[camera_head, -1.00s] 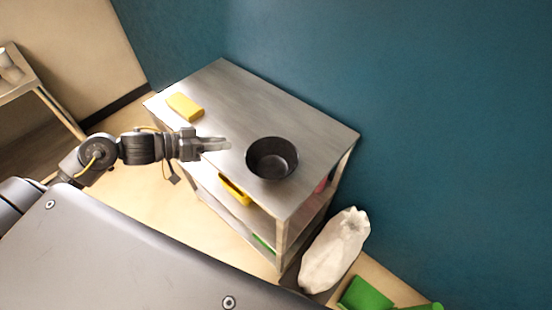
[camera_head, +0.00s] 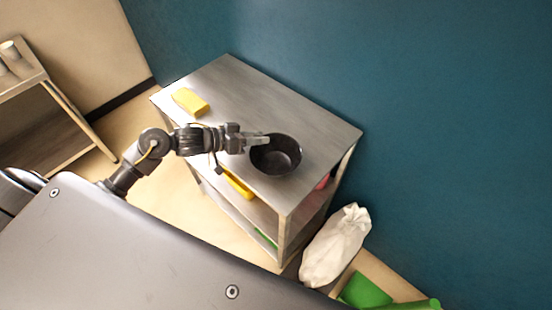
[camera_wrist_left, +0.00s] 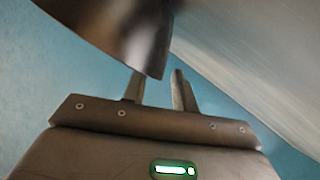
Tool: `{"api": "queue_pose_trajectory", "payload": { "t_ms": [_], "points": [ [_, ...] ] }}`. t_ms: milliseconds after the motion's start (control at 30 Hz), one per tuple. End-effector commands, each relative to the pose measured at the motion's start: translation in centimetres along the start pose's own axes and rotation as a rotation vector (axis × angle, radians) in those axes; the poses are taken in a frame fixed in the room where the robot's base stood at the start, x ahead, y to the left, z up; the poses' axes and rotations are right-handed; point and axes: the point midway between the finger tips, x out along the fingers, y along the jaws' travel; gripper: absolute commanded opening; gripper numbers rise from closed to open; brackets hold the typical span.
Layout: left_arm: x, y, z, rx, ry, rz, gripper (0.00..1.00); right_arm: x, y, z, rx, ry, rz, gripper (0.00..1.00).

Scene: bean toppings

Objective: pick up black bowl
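The black bowl (camera_head: 280,158) stands upright on the metal top of the cart (camera_head: 310,115). My left gripper (camera_head: 262,141) is at the bowl's left rim in the head view, its fingertips overlapping the rim there. In the left wrist view the two fingers (camera_wrist_left: 160,84) are spread apart. The bowl's dark wall (camera_wrist_left: 120,28) fills the upper left of that view and covers the tip of the left finger. I cannot tell whether the fingers touch the bowl. My right gripper is not in view.
A yellow block (camera_head: 190,102) lies on the cart top at the left. A white sack (camera_head: 335,245) and green items (camera_head: 365,292) are on the floor beside the cart. A blue wall (camera_head: 440,120) is behind. The back of the cart top is clear.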

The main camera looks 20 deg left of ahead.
Motion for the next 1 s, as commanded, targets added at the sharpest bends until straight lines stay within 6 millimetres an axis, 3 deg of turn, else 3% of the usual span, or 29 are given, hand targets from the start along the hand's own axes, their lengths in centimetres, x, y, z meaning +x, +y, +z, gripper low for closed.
{"api": "queue_pose_trajectory", "payload": {
  "t_ms": [233,467,1000],
  "points": [
    [0.20,-0.01,0.07,0.001,-0.001,-0.001,0.28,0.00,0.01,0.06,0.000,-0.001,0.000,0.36],
    [0.18,-0.02,0.06,0.000,-0.001,-0.001,0.00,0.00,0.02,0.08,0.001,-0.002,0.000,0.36],
    [-0.11,0.24,-0.65,0.003,0.000,-0.001,0.00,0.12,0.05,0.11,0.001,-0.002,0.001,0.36]
  ]
}}
